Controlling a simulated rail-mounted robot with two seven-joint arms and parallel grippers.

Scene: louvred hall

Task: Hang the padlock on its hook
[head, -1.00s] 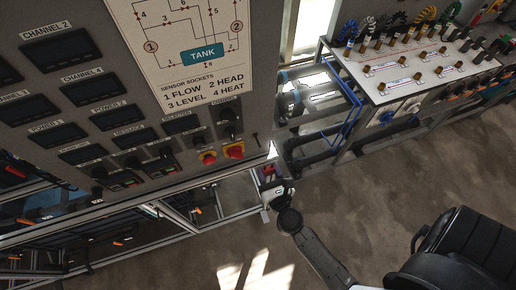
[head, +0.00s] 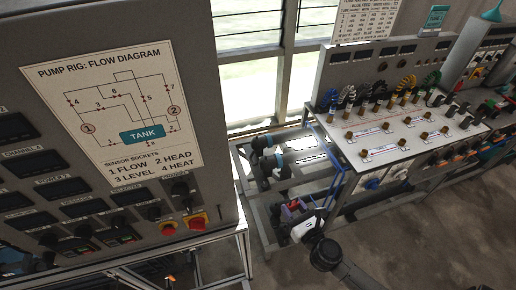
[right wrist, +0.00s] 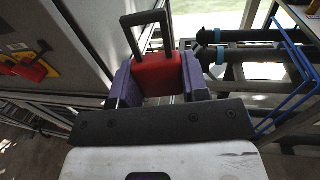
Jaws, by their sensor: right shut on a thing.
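The padlock (right wrist: 158,75) has a red body and a dark shackle. In the right wrist view it stands upright between the purple fingers of my right gripper (right wrist: 157,85), shackle pointing up and away. The gripper is shut on its body. In the head view my right gripper (head: 294,209) is small, to the right of the panel cabinet, with the pipe frame behind it; the padlock is too small there to make out clearly. I cannot make out the hook in the current views. My left gripper is not in view.
The grey panel cabinet (head: 218,130) carries a flow diagram, dark meters and a red-and-yellow switch (head: 197,222), which also shows in the right wrist view (right wrist: 30,68). Pipes (head: 300,160) in a metal frame lie behind. A bench (head: 385,150) with cables stands at right.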

